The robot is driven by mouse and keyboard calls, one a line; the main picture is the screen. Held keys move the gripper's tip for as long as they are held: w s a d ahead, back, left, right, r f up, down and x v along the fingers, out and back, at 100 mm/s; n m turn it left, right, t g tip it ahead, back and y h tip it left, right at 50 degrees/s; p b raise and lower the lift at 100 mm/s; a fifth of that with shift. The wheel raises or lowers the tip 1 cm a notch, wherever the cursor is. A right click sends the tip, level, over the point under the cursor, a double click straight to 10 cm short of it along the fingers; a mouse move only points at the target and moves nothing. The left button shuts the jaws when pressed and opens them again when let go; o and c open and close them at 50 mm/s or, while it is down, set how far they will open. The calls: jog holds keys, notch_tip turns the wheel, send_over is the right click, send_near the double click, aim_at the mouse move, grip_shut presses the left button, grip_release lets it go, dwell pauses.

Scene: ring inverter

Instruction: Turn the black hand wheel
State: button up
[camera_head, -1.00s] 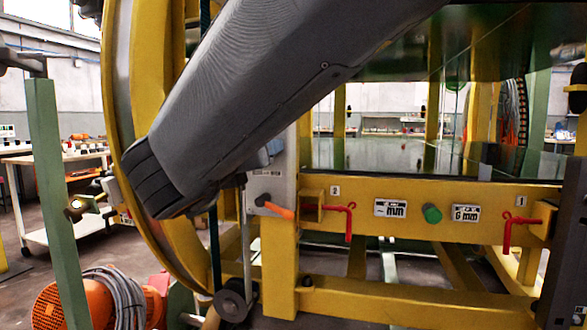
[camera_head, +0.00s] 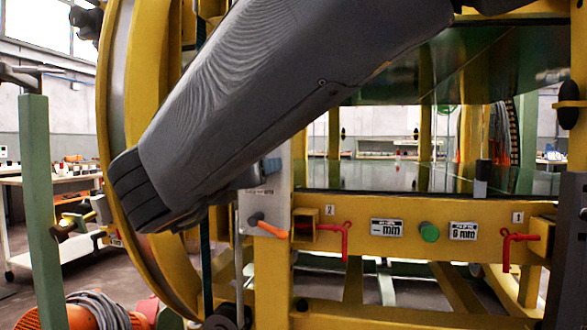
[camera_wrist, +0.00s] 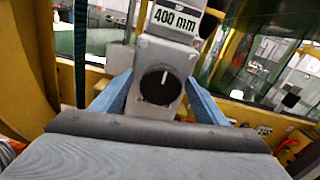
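A round black knob (camera_wrist: 160,86) with a white mark, likely the black hand wheel, is on the front of a light grey box below a "400 mm" label (camera_wrist: 176,20) in the wrist view. The white mark stands nearly upright. My gripper (camera_wrist: 159,80) is open, with one blue finger on each side of the knob and apparent gaps between. I cannot tell whether the fingers reach its depth. In the head view my arm hides the knob and most of my gripper; a blue finger part (camera_head: 272,165) shows beside the grey panel (camera_head: 262,206).
An orange-handled lever (camera_head: 270,229) sits on the panel just below my gripper. Red crank handles (camera_head: 345,240) and a green button (camera_head: 429,232) are on the yellow beam (camera_head: 465,215). A large yellow ring (camera_head: 120,80) and green post (camera_head: 37,210) stand at left.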

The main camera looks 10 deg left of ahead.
jog(key=shift+s, duration=0.15)
jog(key=s+p, duration=0.1)
jog(key=s, duration=0.6)
jog(key=shift+s+a, duration=0.25)
jog(key=shift+p, duration=0.3)
